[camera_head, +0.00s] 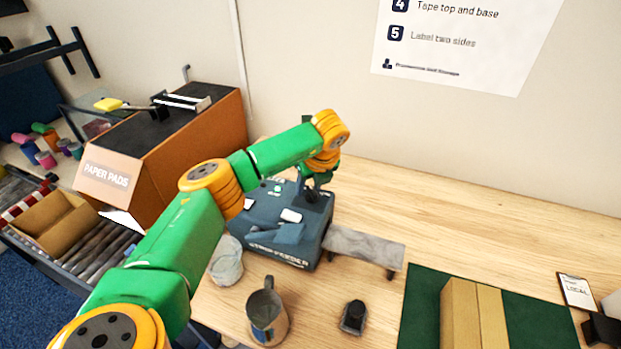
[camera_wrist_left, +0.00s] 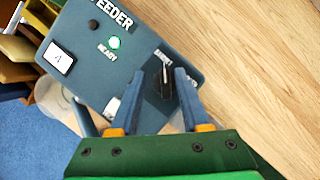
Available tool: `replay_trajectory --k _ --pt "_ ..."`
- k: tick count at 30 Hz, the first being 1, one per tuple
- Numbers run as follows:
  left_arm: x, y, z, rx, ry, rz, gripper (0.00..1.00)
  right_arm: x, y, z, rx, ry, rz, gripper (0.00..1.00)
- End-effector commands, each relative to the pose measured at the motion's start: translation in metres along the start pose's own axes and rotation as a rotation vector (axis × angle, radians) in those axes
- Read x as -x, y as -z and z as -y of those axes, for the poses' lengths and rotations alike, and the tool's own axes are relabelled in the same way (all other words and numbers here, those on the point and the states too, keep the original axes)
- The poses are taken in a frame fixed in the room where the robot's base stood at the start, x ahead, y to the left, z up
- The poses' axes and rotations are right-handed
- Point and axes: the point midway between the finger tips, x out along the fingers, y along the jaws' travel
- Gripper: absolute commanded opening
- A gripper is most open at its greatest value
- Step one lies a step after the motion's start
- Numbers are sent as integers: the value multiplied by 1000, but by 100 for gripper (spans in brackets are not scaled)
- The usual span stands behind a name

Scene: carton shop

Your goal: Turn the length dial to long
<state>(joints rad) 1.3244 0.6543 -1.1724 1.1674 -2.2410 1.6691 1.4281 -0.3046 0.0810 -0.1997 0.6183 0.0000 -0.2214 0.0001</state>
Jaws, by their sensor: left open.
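The blue-grey feeder machine (camera_head: 280,252) stands on the wooden bench in the head view. Its top panel (camera_wrist_left: 100,65) fills much of the left wrist view, with the word FEEDER and a lit green READY lamp (camera_wrist_left: 115,42). A black dial (camera_wrist_left: 160,88) with a white pointer line sits near the panel's right side. The pointer aims toward a small white label whose word I cannot read surely. My left gripper (camera_wrist_left: 162,72) is open, with one finger on each side of the dial; I cannot tell whether they touch it. In the head view the left gripper (camera_head: 316,192) is over the machine's back right corner.
A metal mug (camera_head: 267,318) and a clear roll or cup (camera_head: 226,262) stand before the machine. A grey outfeed shelf (camera_head: 362,247) is at its right, then a green mat (camera_head: 422,315) with a carton (camera_head: 473,315). A PAPER PADS box (camera_head: 165,150) is at left.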

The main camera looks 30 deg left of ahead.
Motion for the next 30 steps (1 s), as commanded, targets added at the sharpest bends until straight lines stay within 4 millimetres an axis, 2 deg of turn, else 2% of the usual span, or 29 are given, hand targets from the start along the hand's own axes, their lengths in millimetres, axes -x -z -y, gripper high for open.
replay_trajectory --k 6,7,9,12,23,30 --pt "-2 0 0 -1 1 1 46 0 3 0 0 0 -7 0" --pt "-2 0 0 -1 1 1 41 0 4 0 0 0 -7 0" --pt "-2 0 0 -1 1 1 22 0 4 0 0 0 -8 0" --pt "-2 0 0 -1 1 0 0 0 4 0 0 0 -8 0" --pt "-3 0 0 -22 10 2 0 -3 4 1 0 1 -9 0" --pt "-5 1 1 -135 59 3 0 -16 3 1 0 1 -9 0"
